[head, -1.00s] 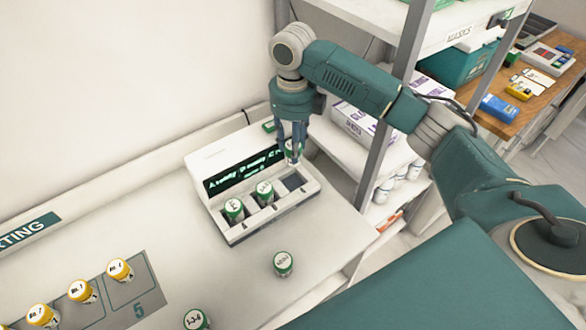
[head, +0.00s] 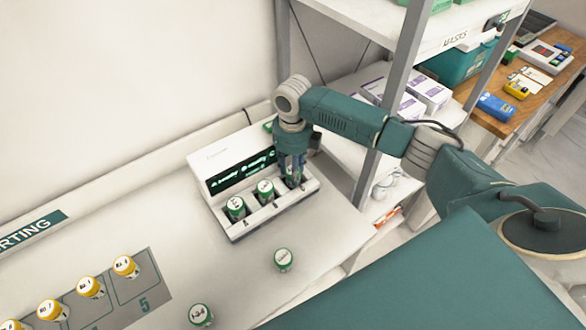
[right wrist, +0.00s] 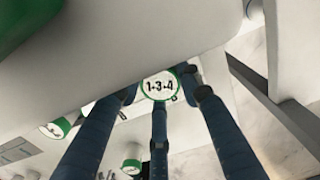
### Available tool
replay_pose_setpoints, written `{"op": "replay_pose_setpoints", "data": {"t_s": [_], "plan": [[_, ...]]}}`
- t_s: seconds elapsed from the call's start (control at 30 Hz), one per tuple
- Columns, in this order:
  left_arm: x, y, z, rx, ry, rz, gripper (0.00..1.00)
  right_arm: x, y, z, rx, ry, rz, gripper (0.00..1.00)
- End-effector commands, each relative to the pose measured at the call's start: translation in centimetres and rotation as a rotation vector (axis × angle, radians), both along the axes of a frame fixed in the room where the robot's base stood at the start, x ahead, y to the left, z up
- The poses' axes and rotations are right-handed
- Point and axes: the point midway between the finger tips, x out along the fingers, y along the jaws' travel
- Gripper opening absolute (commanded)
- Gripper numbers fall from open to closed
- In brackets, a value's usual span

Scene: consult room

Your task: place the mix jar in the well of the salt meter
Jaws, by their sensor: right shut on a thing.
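The salt meter (head: 222,160) is a white box with a dark lit display and a row of wells at its front. Two green jars with white lids, a left one (head: 235,208) and a middle one (head: 265,190), stand in its wells. My right gripper (head: 292,178) is shut on a green-rimmed mix jar (right wrist: 160,86) whose lid reads 1+3+4 in the right wrist view. It holds this jar at the right-hand well, upright. The fingers hide most of the jar and well, so I cannot tell whether it touches the bottom. My left gripper is not in view.
Two green jars stand on the counter, one in front of the meter (head: 283,259) and one nearer (head: 200,315). Several yellow-lidded jars (head: 90,287) stand on a grey mat (head: 150,297) at the left. A shelf post (head: 385,120) rises right of the meter.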

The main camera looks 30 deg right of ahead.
Motion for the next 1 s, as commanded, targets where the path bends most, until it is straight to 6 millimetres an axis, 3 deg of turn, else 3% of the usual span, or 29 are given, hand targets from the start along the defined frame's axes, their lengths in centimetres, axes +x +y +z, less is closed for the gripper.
{"op": "replay_pose_setpoints", "data": {"t_s": [0.1,0.13,0.17,0.57,1.0], "plan": [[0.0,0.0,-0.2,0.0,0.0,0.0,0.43,0.0,0.0,-0.4,0.0,0.0,0.0,0.09],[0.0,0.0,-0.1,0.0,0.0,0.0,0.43,0.0,0.0,-0.3,0.0,0.0,0.0,0.41],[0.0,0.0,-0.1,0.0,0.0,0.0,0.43,0.0,0.0,-0.3,0.0,0.0,0.0,0.43],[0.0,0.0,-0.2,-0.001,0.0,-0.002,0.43,0.1,0.0,0.6,0.0,-0.002,-0.001,0.43],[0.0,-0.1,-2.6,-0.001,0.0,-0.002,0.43,0.1,0.0,9.2,0.0,-0.004,0.0,0.43]]}}
